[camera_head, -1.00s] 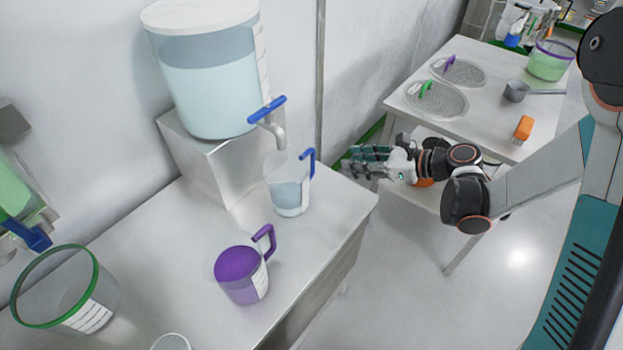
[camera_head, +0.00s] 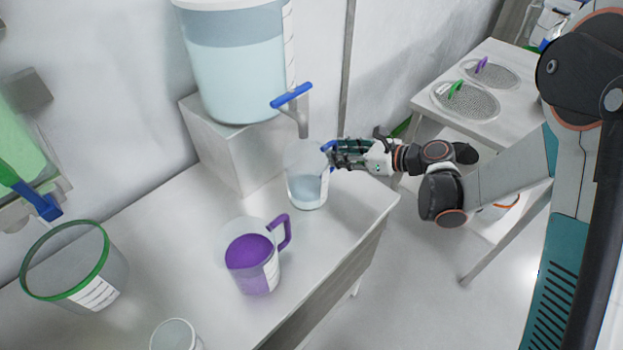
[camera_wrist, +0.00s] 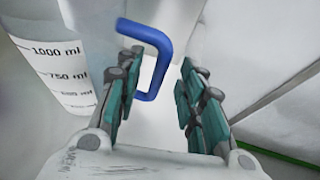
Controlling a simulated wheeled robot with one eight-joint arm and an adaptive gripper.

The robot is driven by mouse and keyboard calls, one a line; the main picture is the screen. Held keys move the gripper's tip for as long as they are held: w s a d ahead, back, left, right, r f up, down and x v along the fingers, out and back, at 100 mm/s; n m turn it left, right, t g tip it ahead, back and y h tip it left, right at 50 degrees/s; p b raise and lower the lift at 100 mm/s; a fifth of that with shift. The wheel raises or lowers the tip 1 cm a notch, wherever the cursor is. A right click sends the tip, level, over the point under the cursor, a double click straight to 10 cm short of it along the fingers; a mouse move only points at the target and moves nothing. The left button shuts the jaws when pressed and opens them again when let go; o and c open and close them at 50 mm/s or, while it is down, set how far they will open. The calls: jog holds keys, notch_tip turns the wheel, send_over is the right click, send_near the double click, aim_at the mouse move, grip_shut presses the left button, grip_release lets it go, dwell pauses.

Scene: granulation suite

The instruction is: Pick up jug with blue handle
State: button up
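The clear jug with the blue handle (camera_head: 307,178) stands upright on the metal table under the tap of the large water tank, with pale liquid in it. In the wrist view its scale label (camera_wrist: 62,75) is at the left and its blue handle (camera_wrist: 160,58) reaches in toward my fingers. My gripper (camera_head: 338,155) is at the right side of the jug, at handle height. In the wrist view my gripper (camera_wrist: 160,95) is open, with the handle's outer bar between the two finger rows, nearer the left one. I cannot tell if a finger touches it.
A jug with a purple handle (camera_head: 254,262) stands in front on the same table (camera_head: 190,270). A green-rimmed container (camera_head: 75,270) is at the left. The water tank's blue-levered tap (camera_head: 292,97) hangs close above the jug. A second table with sieves (camera_head: 467,101) is behind right.

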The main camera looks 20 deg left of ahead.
jog(key=x, duration=0.2)
jog(key=shift+a+f+b, duration=0.2)
jog(key=shift+a+b, duration=0.1)
jog(key=shift+c, duration=0.3)
grip_shut()
jog(key=shift+r, duration=0.15)
